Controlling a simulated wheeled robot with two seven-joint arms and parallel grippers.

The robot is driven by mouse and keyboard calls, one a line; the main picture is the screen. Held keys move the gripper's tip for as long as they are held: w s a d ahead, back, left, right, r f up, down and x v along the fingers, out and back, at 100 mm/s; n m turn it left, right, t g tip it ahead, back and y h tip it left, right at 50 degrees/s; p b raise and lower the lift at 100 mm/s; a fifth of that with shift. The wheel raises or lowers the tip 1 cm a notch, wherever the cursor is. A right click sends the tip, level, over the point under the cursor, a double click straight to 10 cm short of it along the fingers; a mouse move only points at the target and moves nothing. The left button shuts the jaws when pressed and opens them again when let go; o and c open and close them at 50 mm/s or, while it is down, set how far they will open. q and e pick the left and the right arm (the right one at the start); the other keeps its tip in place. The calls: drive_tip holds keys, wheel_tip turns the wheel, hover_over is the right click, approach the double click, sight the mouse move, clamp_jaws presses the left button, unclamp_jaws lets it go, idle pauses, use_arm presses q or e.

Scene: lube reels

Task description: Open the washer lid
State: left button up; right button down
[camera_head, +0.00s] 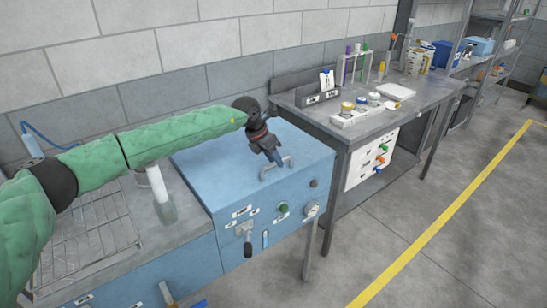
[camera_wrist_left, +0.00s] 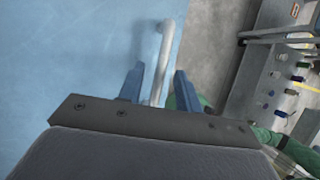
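The washer is a blue box-shaped unit with a flat blue lid (camera_head: 215,158) on top, and the lid lies shut. A grey bar handle (camera_head: 277,170) stands on the lid near its front edge. My left gripper (camera_head: 277,160) reaches down to this handle from above. In the left wrist view, the two blue fingers of the left gripper (camera_wrist_left: 158,85) are apart, with the pale handle (camera_wrist_left: 163,60) between them. A gap shows between the handle and at least the left finger. My right gripper is in neither view.
The washer front has knobs and a lever (camera_head: 247,245). Open floor lies at the lower right.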

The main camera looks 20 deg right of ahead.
use_arm(q)
clamp_jaws()
drive_tip(key=shift+r, duration=0.15)
